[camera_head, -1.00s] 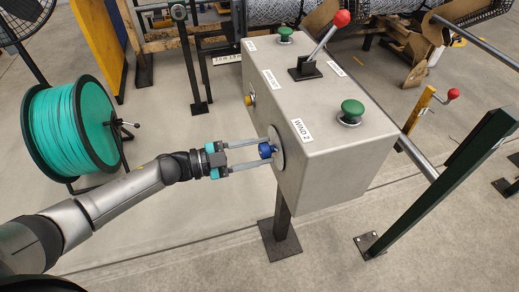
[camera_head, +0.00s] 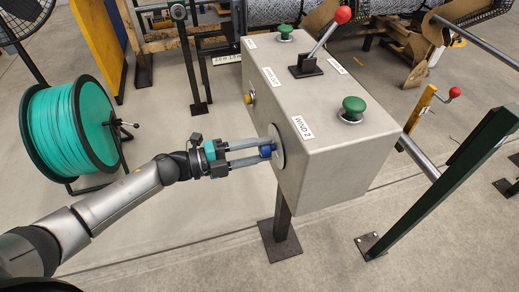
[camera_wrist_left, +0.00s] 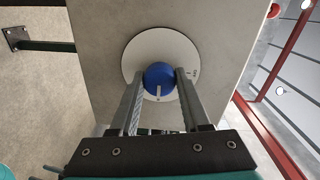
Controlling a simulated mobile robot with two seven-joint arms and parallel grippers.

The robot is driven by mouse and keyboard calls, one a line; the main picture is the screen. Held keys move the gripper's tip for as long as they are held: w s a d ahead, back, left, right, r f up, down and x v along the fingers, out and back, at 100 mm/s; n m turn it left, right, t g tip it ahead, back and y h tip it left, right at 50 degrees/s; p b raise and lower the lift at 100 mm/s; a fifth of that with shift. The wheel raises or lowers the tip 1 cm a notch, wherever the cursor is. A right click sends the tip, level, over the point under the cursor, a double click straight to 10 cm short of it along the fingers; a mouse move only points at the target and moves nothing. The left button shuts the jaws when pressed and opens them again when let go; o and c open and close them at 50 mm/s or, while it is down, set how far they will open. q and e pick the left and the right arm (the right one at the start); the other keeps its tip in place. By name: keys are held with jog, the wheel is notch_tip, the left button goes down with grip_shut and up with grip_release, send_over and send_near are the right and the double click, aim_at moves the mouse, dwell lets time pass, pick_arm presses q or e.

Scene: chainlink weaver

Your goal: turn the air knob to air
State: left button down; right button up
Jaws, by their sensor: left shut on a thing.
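The blue air knob (camera_head: 265,151) sits on a round pale dial plate (camera_head: 277,147) on the near left side of the grey control box (camera_head: 335,150). My left gripper (camera_head: 262,152) is shut on the knob, one finger on each side. In the left wrist view the blue knob (camera_wrist_left: 158,78) lies between the two fingers (camera_wrist_left: 160,85), with a pale pointer mark on its lower part. The dial plate (camera_wrist_left: 150,47) shows behind it; its lettering at the right is too small to read. My right gripper is not in view.
The box carries green buttons (camera_head: 352,106), a red-knobbed lever (camera_head: 341,15) and a yellow button (camera_head: 249,98). A green reel (camera_head: 70,130) stands at the left. A dark green post (camera_head: 440,185) stands at the right.

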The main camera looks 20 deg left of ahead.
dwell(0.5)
pick_arm(q)
jog(key=shift+c, duration=1.8)
grip_release()
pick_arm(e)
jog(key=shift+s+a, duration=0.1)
pick_arm(q)
jog(key=shift+a, duration=0.1)
jog(key=p+v, duration=0.1)
jog(key=v, duration=1.4)
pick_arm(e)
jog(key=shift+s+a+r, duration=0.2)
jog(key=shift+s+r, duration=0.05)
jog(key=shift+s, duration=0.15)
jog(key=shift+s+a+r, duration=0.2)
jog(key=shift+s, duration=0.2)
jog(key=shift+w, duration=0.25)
